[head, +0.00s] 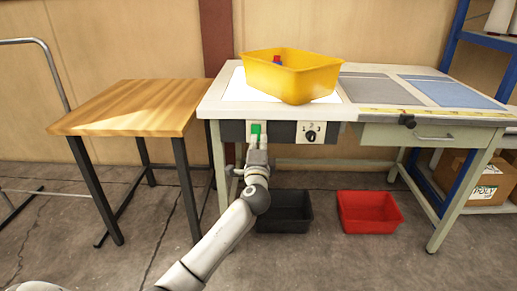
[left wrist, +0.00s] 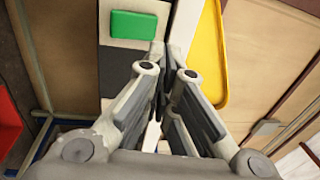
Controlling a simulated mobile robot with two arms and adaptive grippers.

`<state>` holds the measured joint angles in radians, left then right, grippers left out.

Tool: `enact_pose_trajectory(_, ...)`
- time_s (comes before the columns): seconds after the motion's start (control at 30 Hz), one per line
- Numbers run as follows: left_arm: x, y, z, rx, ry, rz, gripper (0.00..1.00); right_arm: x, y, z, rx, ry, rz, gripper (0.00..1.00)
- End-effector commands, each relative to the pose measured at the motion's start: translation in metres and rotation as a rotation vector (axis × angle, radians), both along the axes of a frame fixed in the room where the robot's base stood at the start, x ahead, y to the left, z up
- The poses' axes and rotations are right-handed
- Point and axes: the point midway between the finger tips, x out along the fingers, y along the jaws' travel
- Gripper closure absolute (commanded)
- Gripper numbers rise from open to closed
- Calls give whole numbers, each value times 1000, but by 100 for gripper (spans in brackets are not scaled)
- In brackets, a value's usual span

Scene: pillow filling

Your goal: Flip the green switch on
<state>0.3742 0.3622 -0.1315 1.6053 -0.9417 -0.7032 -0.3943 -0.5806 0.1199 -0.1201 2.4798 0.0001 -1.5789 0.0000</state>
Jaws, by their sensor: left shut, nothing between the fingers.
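The green switch (head: 256,129) sits on a light plate on the front panel of the white workbench, left of a black knob (head: 310,135). In the left wrist view the switch shows as a green block (left wrist: 134,25) at the top, just beyond and left of the fingers. My left gripper (head: 257,143) is right in front of the panel, just below the switch. It is shut and empty, and its fingertips (left wrist: 158,50) are close to the plate. I cannot tell whether they touch it. My right gripper is not in view.
A yellow bin (head: 290,78) stands on the bench (head: 212,104) above the panel. A black bin (head: 283,212) and a red bin (head: 369,212) are on the floor beneath. A wooden table (head: 130,108) stands to the left. A drawer (head: 430,137) is at the right.

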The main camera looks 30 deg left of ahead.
Motion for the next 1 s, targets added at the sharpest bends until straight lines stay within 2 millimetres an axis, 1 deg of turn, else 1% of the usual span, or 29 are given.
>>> enact_pose_trajectory(0.03, -8, -6, 4, -2, -1, -3, 100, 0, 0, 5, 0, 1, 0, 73)
enact_pose_trajectory(0.2, -31, -20, 9, -2, -1, -2, 100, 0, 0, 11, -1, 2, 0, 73)
enact_pose_trajectory(0.4, -49, -31, 12, -1, -1, -2, 100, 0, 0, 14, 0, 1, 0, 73)
enact_pose_trajectory(0.6, -55, -33, 13, -1, 0, -1, 100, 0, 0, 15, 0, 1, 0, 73)
enact_pose_trajectory(1.0, -54, -33, 13, -1, 0, -1, 100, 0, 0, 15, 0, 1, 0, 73)
